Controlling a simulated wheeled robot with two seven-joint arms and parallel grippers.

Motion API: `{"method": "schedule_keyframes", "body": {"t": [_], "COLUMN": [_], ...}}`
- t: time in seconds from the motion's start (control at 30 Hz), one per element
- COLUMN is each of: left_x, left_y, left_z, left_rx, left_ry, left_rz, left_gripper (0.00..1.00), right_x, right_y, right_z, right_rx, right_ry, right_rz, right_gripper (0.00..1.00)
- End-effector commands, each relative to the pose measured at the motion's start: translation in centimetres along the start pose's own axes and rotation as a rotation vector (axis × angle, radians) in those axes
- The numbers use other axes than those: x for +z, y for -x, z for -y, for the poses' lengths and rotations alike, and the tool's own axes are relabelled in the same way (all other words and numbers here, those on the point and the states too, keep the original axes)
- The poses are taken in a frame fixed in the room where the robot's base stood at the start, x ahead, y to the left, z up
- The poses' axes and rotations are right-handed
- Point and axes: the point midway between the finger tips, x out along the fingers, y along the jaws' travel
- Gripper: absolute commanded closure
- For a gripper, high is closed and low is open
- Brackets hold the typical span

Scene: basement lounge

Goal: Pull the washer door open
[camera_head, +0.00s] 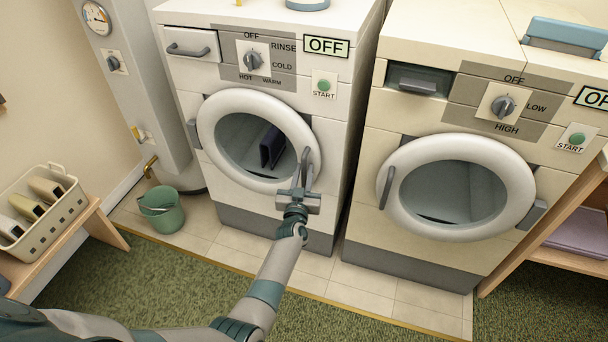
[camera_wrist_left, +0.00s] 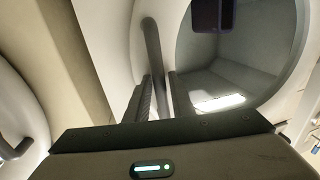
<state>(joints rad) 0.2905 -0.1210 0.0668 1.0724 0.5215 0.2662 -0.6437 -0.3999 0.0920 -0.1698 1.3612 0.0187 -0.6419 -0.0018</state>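The washer (camera_head: 180,75) is the left white machine, with a dial marked hot, warm, cold and rinse. Its round door (camera_head: 222,112) looks closed, with a dark item visible behind the glass. The grey door handle (camera_head: 308,157) is on the door's right side; in the left wrist view the handle (camera_wrist_left: 151,48) runs down between the fingers. My right gripper is not in view.
A second machine (camera_head: 400,150) with a round door stands close on the right. A green bucket (camera_head: 165,212) stands on the floor left of the washer. A bench with a basket (camera_head: 60,215) is at the left, a wooden shelf (camera_head: 548,235) at the right. Green carpet (camera_head: 130,280) lies in front.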

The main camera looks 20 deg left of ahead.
Motion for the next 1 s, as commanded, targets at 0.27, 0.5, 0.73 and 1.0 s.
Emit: {"method": "schedule_keyframes", "body": {"t": [0.27, 0.5, 0.73, 1.0], "left_x": [0.0, 0.0, 0.1, 0.0], "left_y": [0.0, 0.0, 0.7, 3.5], "left_z": [0.0, 0.0, 0.3, 1.4], "left_rx": [0.0, 0.0, 0.014, 0.078], "left_ry": [0.0, -0.001, -0.002, -0.006], "left_rz": [0.0, 0.0, 0.001, 0.002], "left_gripper": [0.88, 1.0, 1.0, 1.0], "right_x": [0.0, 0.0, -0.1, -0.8], "right_y": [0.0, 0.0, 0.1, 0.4], "right_z": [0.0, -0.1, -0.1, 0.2], "right_rx": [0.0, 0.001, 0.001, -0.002], "right_ry": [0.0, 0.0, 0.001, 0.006], "right_rz": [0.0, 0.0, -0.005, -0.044], "right_gripper": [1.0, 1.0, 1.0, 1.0]}}
